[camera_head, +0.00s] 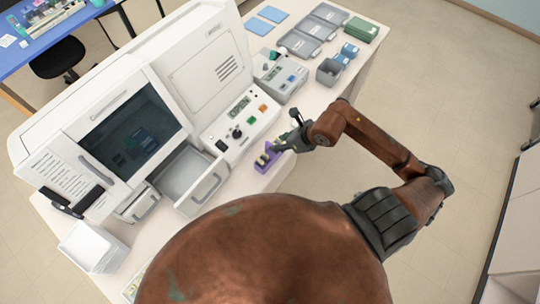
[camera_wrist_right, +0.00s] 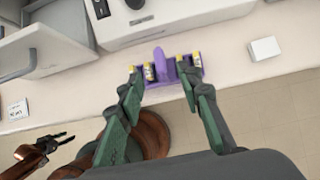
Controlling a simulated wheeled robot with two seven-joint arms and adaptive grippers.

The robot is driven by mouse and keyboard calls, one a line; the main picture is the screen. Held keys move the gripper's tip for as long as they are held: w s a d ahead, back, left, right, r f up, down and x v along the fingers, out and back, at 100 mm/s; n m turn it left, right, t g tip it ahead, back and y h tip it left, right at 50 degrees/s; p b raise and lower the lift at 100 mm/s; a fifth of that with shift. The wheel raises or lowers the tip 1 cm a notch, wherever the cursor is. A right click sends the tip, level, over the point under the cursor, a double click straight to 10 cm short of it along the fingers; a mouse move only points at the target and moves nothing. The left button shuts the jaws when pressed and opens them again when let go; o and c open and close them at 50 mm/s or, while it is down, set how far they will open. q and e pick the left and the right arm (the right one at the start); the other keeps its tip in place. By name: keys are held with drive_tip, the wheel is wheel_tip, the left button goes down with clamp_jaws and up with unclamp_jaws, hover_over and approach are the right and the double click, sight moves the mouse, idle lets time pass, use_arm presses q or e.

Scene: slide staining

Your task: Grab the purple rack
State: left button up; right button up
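The purple rack (camera_head: 265,161) stands on the white bench in front of the white machine. In the right wrist view the rack (camera_wrist_right: 174,74) has an upright middle handle and holds yellow-capped vials on both sides. My right gripper (camera_head: 279,147) is at the rack in the head view and hides part of it. In the right wrist view my right gripper (camera_wrist_right: 161,76) has its green fingers spread apart, pointing at the rack, with the handle between their lines. No grip on it shows.
The white machine (camera_head: 218,67) has an open drawer (camera_head: 187,178) left of the rack. A small white box (camera_wrist_right: 264,49) lies on the bench. A grey instrument (camera_head: 277,77), grey trays (camera_head: 309,38) and a green box (camera_head: 361,30) stand further back.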

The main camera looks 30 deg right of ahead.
sight(271, 144)
drive_tip(key=p+x, duration=0.3)
drive_tip(key=x, duration=0.4)
drive_tip(key=shift+w+a, duration=0.1)
drive_tip(key=shift+w, duration=0.1)
drive_tip(key=shift+w+f, duration=0.1)
drive_tip(key=shift+f, duration=0.15)
drive_tip(key=shift+c, duration=0.6)
clamp_jaws()
